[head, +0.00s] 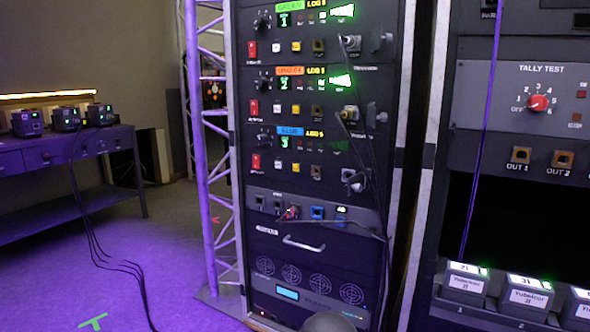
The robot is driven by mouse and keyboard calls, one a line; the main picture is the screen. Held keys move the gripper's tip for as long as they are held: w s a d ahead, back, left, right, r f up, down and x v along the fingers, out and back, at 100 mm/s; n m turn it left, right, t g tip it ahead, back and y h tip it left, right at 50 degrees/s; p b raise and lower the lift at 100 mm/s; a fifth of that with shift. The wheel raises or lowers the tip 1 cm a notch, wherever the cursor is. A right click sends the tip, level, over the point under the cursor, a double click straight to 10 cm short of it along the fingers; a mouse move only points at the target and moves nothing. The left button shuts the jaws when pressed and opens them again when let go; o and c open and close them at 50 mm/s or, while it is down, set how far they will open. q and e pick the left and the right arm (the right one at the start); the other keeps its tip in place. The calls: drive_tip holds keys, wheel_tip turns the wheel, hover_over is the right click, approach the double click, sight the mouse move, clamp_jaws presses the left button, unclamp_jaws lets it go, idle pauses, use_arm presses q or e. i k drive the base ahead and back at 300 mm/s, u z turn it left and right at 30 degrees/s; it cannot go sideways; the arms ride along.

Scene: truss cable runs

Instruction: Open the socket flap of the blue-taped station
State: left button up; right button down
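The blue-taped station (318,158) is the third unit down in the tall rack in the head view. Its blue tape label (291,131) sits at the top, with a red rocker switch (256,161) at the lower left. A metallic socket fitting (353,179) is at its lower right; it is small, and I cannot tell whether its flap is open or shut. A dark cable passes close to it. Neither of my grippers is in view.
Green (291,6) and orange (290,70) labelled stations sit above, with cables hanging from their right-hand sockets. A patch panel (268,203), a handled drawer (303,243) and fans are below. A purple truss (205,150) stands left; a second rack (520,100) stands right.

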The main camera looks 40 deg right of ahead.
sight(356, 183)
drive_tip(key=z, duration=0.35)
drive_tip(key=i, duration=1.1)
drive_tip(key=z, duration=0.8)
drive_tip(key=k, duration=0.65)
drive_tip(key=z, duration=0.15)
drive_tip(key=i, duration=0.65)
